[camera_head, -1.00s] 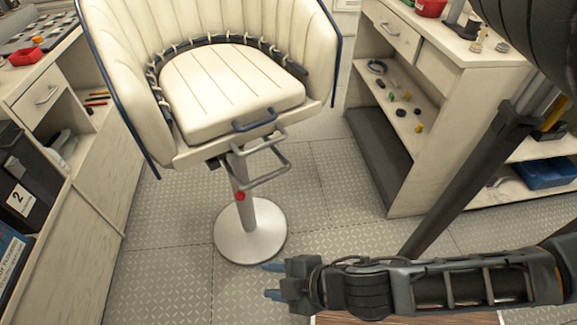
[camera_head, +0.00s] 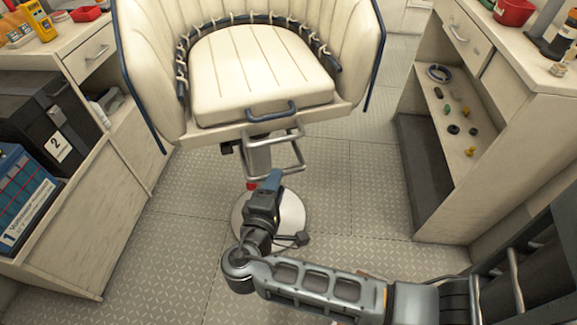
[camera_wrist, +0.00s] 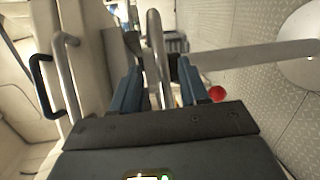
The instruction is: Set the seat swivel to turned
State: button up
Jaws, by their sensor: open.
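The cream padded seat (camera_head: 255,72) stands on a grey post (camera_head: 260,158) with a round floor base (camera_head: 292,215). A dark blue handle (camera_head: 272,112) is on the seat's front edge, and a bent metal bar frame (camera_head: 299,150) hangs below it. A red knob (camera_head: 251,186) is low on the post, partly hidden by my gripper (camera_head: 272,180); it also shows in the wrist view (camera_wrist: 217,93). My gripper is in front of the post, below the seat. In the wrist view its blue fingers (camera_wrist: 158,82) are open, with a metal bar (camera_wrist: 155,45) appearing between them; contact cannot be told.
A cabinet with a black box (camera_head: 45,115) and blue case (camera_head: 22,195) stands at left. A shelf unit (camera_head: 480,130) with small loose parts is at right. The patterned floor (camera_head: 360,200) around the seat base is clear.

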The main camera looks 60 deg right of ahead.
jog(key=x, duration=0.6)
jog(key=shift+d, duration=0.3)
jog(key=shift+f, duration=0.1)
jog(key=shift+c, duration=0.2)
jog(key=shift+w, duration=0.1)
grip_shut()
